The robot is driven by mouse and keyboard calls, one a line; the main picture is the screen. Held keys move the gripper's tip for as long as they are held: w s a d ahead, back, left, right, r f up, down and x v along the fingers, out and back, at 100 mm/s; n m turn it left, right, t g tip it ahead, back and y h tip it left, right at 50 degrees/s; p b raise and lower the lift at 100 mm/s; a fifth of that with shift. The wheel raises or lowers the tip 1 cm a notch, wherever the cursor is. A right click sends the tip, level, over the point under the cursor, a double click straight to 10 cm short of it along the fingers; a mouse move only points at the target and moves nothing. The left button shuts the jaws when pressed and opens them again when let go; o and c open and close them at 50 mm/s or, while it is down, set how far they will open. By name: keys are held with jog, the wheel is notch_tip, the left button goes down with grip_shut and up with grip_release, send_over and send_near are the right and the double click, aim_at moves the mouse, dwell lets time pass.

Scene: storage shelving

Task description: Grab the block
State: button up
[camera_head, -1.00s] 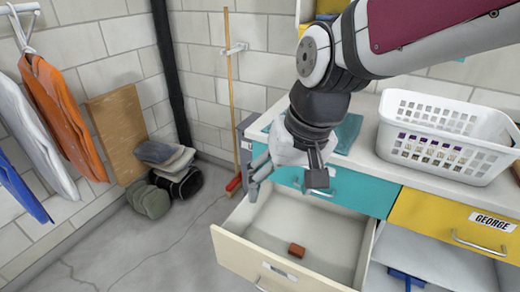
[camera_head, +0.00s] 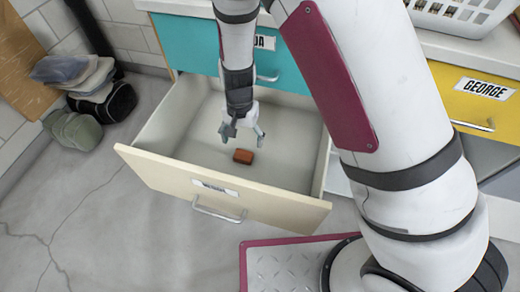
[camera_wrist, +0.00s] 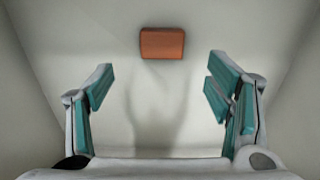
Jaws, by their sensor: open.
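The block (camera_head: 243,156) is small and reddish-brown and lies on the floor of an open cream drawer (camera_head: 230,196). In the wrist view the block (camera_wrist: 162,43) shows whole at the upper middle, beyond the fingertips and between their lines. My gripper (camera_head: 243,136) points down inside the drawer, just above and behind the block in the head view. Its teal-padded fingers (camera_wrist: 158,82) are spread wide with nothing between them. I see no contact with the block.
The drawer's walls surround my gripper, with bare drawer floor around the block. A closed teal drawer (camera_head: 290,62) is above. A yellow drawer (camera_head: 472,95) and a white basket (camera_head: 463,12) are at the right. Caps and bags (camera_head: 85,95) lie on the floor at left.

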aim_at(243, 155)
jog(key=shift+d+f, duration=0.2)
jog(key=shift+f, duration=0.45)
jog(key=shift+d+f+b, duration=0.1)
jog(key=shift+f+b, duration=0.35)
jog(key=shift+f, duration=0.35)
jog(key=f+b, duration=0.1)
jog(key=f, duration=0.1)
jog(key=f+b, duration=0.1)
jog(key=a+f, duration=0.1)
jog(key=f, duration=0.1)
jog(key=shift+f+b, duration=0.3)
jog(key=shift+b, duration=0.1)
jog(key=shift+s, duration=0.1)
jog(key=c, duration=1.1)
